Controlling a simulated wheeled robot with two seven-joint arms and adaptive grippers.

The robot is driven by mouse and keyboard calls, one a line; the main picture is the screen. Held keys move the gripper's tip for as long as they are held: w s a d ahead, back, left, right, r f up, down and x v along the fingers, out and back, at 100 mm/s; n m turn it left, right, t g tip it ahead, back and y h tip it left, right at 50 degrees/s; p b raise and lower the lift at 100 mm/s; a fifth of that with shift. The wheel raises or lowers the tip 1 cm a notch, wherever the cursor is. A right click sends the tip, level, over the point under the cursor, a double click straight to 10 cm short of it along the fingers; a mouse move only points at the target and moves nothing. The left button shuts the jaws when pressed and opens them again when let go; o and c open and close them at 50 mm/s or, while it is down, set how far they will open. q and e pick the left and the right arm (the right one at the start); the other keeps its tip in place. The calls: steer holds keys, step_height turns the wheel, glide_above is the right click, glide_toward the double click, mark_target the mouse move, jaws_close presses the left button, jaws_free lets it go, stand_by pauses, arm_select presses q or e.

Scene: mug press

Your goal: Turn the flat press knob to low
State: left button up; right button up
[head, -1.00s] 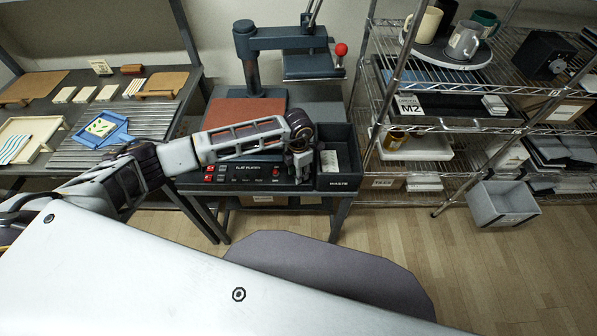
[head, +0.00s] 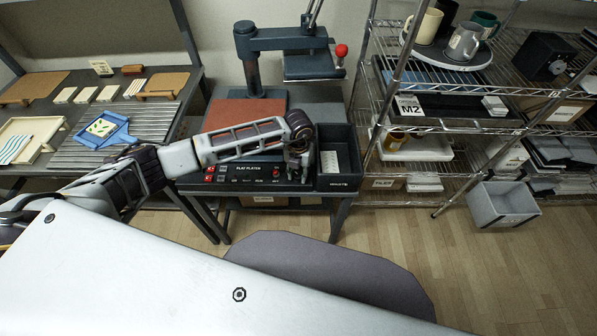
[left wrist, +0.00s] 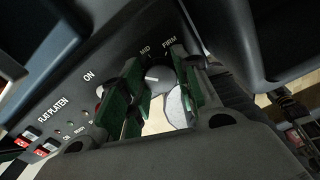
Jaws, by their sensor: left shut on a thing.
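The flat press control panel (head: 240,172) is a black strip on the front of the press stand, marked "FLAT PLATEN". Its knob (left wrist: 157,74) shows in the left wrist view between the green finger pads, below the printed words MID and FIRM. No LOW mark is readable; the fingers cover part of the dial. My left gripper (head: 299,172) points down at the right end of the panel. In the left wrist view my left gripper (left wrist: 159,88) is shut on the knob, one pad on each side. My right gripper is not in view.
The press (head: 308,64) with a red ball handle (head: 341,50) stands behind my arm. A dark bin (head: 338,160) is just right of the gripper. A wire shelf with mugs stands at right, a table with trays at left.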

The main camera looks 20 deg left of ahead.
mark_target(299, 174)
arm_select(q)
steer(key=shift+n, duration=0.5)
steer(key=o, duration=1)
steer(key=shift+r, duration=6.05)
